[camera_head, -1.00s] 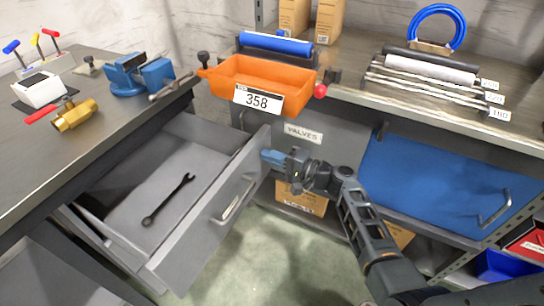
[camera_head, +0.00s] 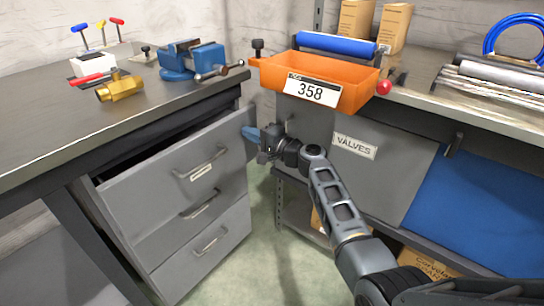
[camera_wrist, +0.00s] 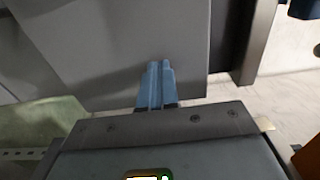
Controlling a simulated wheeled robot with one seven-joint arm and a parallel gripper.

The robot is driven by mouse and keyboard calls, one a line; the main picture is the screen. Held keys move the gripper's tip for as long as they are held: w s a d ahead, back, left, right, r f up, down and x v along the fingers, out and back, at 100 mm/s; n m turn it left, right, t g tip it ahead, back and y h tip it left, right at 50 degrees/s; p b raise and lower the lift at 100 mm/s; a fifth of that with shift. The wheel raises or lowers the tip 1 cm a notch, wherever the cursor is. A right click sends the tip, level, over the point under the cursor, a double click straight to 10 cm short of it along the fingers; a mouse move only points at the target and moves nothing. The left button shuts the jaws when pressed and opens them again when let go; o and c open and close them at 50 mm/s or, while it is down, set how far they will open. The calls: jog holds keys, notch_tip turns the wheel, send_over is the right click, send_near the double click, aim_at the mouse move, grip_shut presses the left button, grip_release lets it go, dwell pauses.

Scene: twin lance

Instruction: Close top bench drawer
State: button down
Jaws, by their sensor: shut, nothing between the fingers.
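The bench's top drawer (camera_head: 165,185) has a grey front with a bar handle (camera_head: 202,168).
Two lower drawers (camera_head: 205,245) look shut. The bench top (camera_head: 60,125) holds a blue vise (camera_head: 190,60) and a brass valve (camera_head: 120,88). An orange bin (camera_head: 330,75) overhangs the right-hand bench near my arm. The floor in front is clear.

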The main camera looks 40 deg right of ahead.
jog(key=b+x, duration=0.3)
jog(key=x, duration=0.3)
jog(key=shift+f, duration=0.15)
jog(key=shift+w+a+r+b, duration=0.15)
jog(key=shift+w+r+b, duration=0.15)
jog(key=shift+r+b, duration=0.1)
jog(key=shift+a, duration=0.1)
